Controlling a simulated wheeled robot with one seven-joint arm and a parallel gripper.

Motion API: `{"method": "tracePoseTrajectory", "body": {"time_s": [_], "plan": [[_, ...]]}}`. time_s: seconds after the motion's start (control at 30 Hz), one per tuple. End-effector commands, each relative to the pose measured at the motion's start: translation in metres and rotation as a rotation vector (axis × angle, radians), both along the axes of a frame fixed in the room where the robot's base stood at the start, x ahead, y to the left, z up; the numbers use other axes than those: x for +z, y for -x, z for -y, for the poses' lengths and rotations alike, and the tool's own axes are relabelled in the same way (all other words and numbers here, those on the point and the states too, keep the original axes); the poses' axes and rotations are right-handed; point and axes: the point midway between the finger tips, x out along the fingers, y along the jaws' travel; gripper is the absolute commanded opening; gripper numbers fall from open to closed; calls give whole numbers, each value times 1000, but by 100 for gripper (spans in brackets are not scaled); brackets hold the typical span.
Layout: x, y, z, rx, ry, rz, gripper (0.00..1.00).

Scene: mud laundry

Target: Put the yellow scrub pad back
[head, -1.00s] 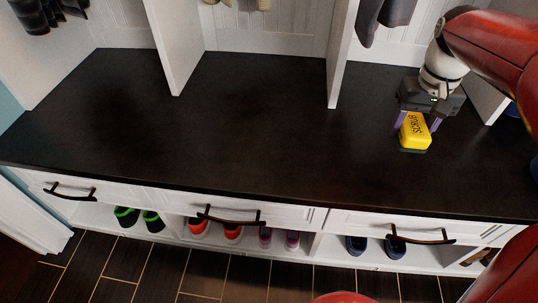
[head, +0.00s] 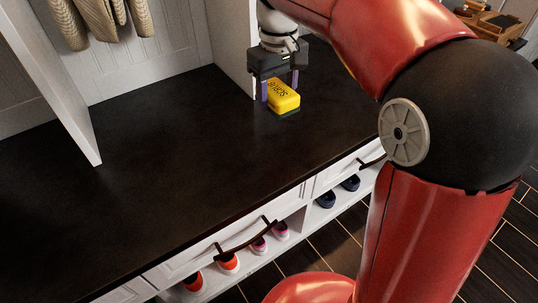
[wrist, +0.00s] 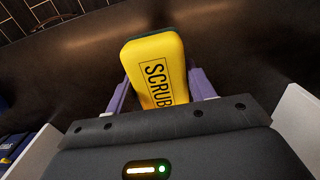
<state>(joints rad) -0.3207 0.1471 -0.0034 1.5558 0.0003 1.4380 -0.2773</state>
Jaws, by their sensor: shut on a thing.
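The yellow scrub pad (head: 283,95) has a dark underside and black lettering. My gripper (head: 281,95) is shut on it, with a purple finger on each side, low over the dark bench top. I cannot tell whether the pad touches the bench. In the wrist view the pad (wrist: 158,68) sits between the fingers, its SCRUB lettering facing the camera.
The dark bench top (head: 180,160) is clear to the left of the pad. White upright dividers (head: 232,45) stand on it, one close behind my gripper. Drawers with dark handles (head: 247,238) and several shoes (head: 229,263) are below. A wooden organizer (head: 490,22) shows at far right.

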Motion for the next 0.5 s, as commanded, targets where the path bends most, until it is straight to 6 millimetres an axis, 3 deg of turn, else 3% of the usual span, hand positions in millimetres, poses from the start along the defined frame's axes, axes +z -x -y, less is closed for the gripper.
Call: {"method": "tracePoseTrajectory", "body": {"time_s": [0.03,0.3,0.5], "plan": [[-19,1,0,1,1,-5,29],[-91,1,0,0,1,-4,29],[-123,0,0,0,0,-2,29]]}}
